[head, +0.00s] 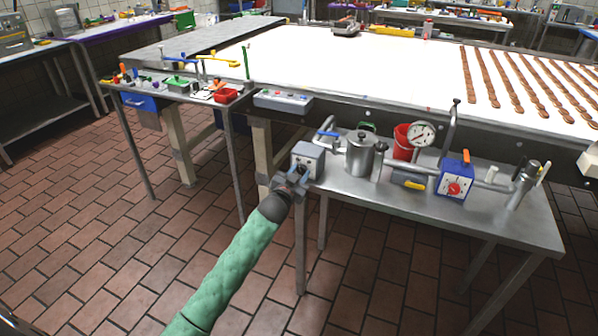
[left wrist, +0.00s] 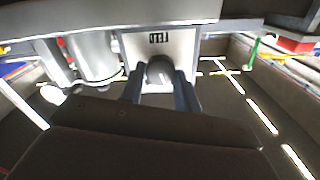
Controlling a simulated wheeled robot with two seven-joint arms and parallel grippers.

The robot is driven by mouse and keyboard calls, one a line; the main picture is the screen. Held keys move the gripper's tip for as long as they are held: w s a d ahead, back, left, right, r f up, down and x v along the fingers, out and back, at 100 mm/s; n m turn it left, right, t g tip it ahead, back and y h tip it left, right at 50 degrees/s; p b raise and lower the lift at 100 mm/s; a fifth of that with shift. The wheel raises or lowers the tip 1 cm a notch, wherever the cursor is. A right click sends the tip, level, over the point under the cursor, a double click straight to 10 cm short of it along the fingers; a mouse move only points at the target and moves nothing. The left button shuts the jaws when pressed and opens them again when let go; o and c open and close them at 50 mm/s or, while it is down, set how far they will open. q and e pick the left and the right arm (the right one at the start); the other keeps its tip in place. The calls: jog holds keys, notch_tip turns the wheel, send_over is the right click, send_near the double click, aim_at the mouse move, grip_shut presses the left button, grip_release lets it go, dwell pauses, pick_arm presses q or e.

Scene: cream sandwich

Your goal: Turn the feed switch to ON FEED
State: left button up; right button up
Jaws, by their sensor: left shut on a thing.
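The feed switch is a grey box (head: 309,152) at the left end of the steel side table. In the left wrist view its pale front plate (left wrist: 185,48) carries a dark round knob (left wrist: 159,70) and small dark lettering above it, too small to read surely. My left gripper (head: 291,180) reaches the front of the box, and its two fingers (left wrist: 160,92) are shut on the knob, one on each side. The knob's exact setting cannot be told. My right gripper is not in view.
Behind the switch stand a steel pot (head: 360,155), a red bucket (head: 403,143), a pressure gauge (head: 422,133) and a blue box with a red dial (head: 454,182). A grey control panel (head: 283,101) hangs on the white conveyor (head: 400,70). The tiled floor at left is clear.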

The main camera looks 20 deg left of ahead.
pick_arm(q)
jog(key=shift+r+m+p, duration=0.1)
jog(key=shift+m+p, duration=0.2)
jog(key=shift+m, duration=0.7)
jog(key=m+p, duration=0.1)
jog(key=m, duration=0.2)
jog(key=shift+m, duration=0.3)
jog(key=shift+d+m+p, duration=0.1)
jog(key=shift+m+p, duration=0.25)
jog(key=shift+m, duration=0.85)
jog(key=shift+f+m, duration=0.2)
jog(key=shift+m, duration=0.9)
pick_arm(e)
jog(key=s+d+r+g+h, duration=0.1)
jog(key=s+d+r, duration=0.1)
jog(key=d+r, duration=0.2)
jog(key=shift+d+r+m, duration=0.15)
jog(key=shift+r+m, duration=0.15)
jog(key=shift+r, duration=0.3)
pick_arm(q)
jog(key=shift+p, duration=0.3)
jog(key=o, duration=1)
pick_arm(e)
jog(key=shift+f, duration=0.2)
